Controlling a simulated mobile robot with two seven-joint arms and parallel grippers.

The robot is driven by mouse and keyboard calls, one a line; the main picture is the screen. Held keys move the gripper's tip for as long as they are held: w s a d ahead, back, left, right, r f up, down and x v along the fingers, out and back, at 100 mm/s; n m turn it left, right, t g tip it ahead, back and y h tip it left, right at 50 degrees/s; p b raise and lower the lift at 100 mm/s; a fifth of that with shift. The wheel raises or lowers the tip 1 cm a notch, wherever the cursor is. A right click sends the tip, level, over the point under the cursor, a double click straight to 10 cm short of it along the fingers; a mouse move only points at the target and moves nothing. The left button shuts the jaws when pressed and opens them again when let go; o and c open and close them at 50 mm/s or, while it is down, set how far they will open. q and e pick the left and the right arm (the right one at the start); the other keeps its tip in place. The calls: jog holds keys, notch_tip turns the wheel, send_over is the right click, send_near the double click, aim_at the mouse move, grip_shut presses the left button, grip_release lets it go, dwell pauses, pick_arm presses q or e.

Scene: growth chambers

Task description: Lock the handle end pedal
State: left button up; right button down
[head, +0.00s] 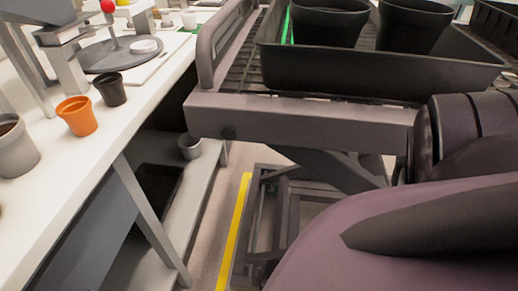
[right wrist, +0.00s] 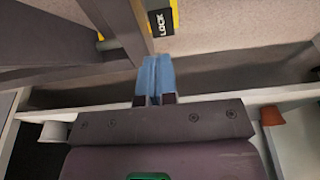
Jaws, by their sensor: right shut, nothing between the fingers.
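A black label reading LOCK (right wrist: 162,22) with yellow edging shows at the top of the right wrist view, beside a dark frame bar of the cart. The pedal's full shape is cut off there, and I cannot make it out in the head view. My right gripper (right wrist: 153,62) is shut and empty, its blue fingers pointing toward the label and apparently short of it. The cart's handle (head: 207,50) rises at the near left end of its platform (head: 300,118) in the head view. My left gripper is not in view.
Black pots (head: 328,18) stand in a black tray (head: 375,68) on the cart. A white bench (head: 135,105) at left holds an orange pot (head: 77,116) and other pots. A yellow floor line (head: 234,232) runs between bench shelf and cart base (head: 287,215).

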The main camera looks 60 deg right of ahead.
jog(key=b+x, duration=0.1)
jog(key=x, duration=0.1)
jog(key=b+x, duration=0.1)
jog(key=x, duration=0.1)
jog(key=b+x, duration=0.1)
jog(key=x, duration=0.2)
jog(key=shift+s, duration=0.3)
jog(key=shift+w+f+b, duration=0.25)
jog(key=shift+f+b, duration=0.25)
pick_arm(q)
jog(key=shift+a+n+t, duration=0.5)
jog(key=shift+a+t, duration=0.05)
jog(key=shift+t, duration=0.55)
pick_arm(e)
jog(key=shift+w+f, duration=0.15)
jog(key=shift+w, duration=0.05)
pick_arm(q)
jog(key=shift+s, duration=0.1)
pick_arm(e)
jog(key=shift+w, duration=0.1)
